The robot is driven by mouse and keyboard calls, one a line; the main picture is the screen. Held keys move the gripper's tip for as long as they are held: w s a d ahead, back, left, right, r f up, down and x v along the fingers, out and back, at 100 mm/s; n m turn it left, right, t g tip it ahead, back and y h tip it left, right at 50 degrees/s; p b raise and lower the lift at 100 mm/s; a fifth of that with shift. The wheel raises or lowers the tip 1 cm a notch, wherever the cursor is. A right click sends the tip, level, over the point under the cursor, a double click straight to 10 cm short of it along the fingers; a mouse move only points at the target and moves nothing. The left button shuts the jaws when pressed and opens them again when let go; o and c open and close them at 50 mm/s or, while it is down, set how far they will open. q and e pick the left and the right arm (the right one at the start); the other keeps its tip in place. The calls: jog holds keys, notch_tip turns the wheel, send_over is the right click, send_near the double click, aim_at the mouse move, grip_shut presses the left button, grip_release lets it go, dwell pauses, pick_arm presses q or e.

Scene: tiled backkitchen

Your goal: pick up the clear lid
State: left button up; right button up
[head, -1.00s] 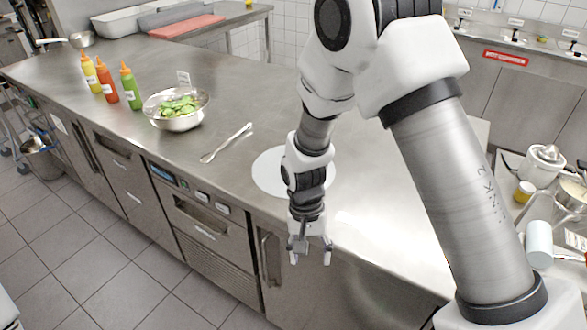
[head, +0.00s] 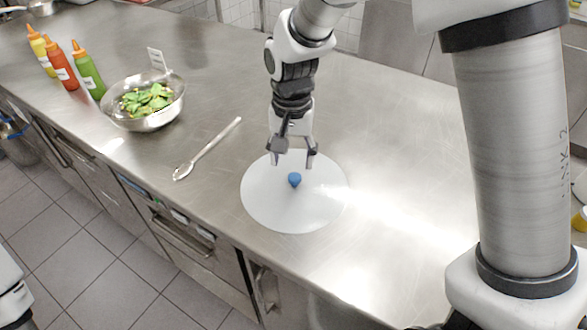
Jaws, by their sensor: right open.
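The clear lid (head: 268,207) shows in the head view as a pale, round, see-through disc with a blue knob (head: 294,180) at its middle. It lies flat on the steel counter near the front edge. My right gripper (head: 293,163) points down just above and behind the knob, with its two fingers apart and nothing between them. I cannot tell whether a fingertip touches the lid. My left gripper is not in view.
A steel bowl of green leaves (head: 143,119) stands to the left on the counter (head: 400,150), with a small white card behind it. Yellow, red and green bottles (head: 88,70) stand at far left. The counter right of the lid is clear.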

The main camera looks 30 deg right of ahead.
aim_at(295, 177)
jog(key=shift+s+a+f, duration=0.25)
jog(key=shift+s+f, duration=0.4)
jog(key=shift+f, duration=0.15)
jog(key=f, duration=0.3)
jog(key=w+d+f, duration=0.1)
jog(key=shift+f, duration=0.3)
jog(key=shift+s+a+r, duration=0.1)
jog(key=shift+s+a, duration=0.05)
jog(key=shift+s+r, duration=0.1)
jog(key=shift+c, duration=1.4)
grip_shut()
